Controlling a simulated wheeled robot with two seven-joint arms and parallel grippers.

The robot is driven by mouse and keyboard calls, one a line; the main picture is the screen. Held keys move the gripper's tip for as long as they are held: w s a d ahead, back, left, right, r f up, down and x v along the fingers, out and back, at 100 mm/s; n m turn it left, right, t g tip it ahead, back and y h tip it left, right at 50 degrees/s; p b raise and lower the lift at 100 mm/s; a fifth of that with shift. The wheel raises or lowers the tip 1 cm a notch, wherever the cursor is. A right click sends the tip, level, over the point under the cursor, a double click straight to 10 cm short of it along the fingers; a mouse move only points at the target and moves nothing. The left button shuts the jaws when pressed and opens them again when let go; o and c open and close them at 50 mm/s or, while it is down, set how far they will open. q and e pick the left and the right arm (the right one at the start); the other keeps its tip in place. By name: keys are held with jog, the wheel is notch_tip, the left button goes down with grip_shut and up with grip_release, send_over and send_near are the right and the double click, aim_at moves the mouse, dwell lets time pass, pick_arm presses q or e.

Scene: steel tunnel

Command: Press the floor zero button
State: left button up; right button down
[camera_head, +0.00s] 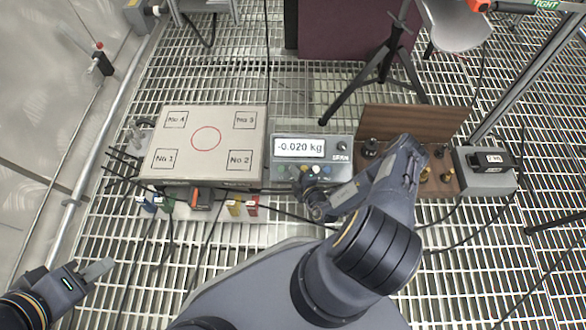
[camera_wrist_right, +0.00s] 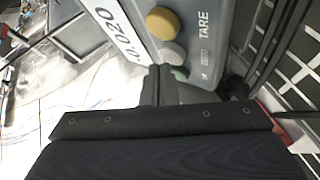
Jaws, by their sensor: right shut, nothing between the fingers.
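The grey scale indicator (camera_head: 341,173) stands in the middle of the head view, its display (camera_head: 299,147) reading -0.020 kg. A row of small coloured buttons runs below the display. In the right wrist view I see a yellow button (camera_wrist_right: 163,22), a grey-white button (camera_wrist_right: 172,53) and part of a green button (camera_wrist_right: 180,73), with the word TARE beside them.
A weighing platform (camera_head: 185,140) with numbered squares and a red circle lies left of the indicator. A wooden weight stand (camera_head: 415,122) and a grey box (camera_head: 486,180) are at the right. Cables and a black tripod (camera_head: 385,65) lie around on the grating floor.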

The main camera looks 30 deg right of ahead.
jog(key=shift+f, duration=0.1)
dwell(0.4)
jog(key=shift+w+d+f+b, duration=0.15)
jog(key=shift+w+f+b, duration=0.1)
jog(key=shift+b, duration=0.2)
jog(key=shift+r, duration=0.1)
jog(key=shift+s+r+p, duration=0.25)
jog(key=shift+p, duration=0.15)
notch_tip(320, 180, up, 5)
jog(key=s+a+p, duration=0.2)
jog(key=s+p, duration=0.1)
jog(key=p, duration=0.2)
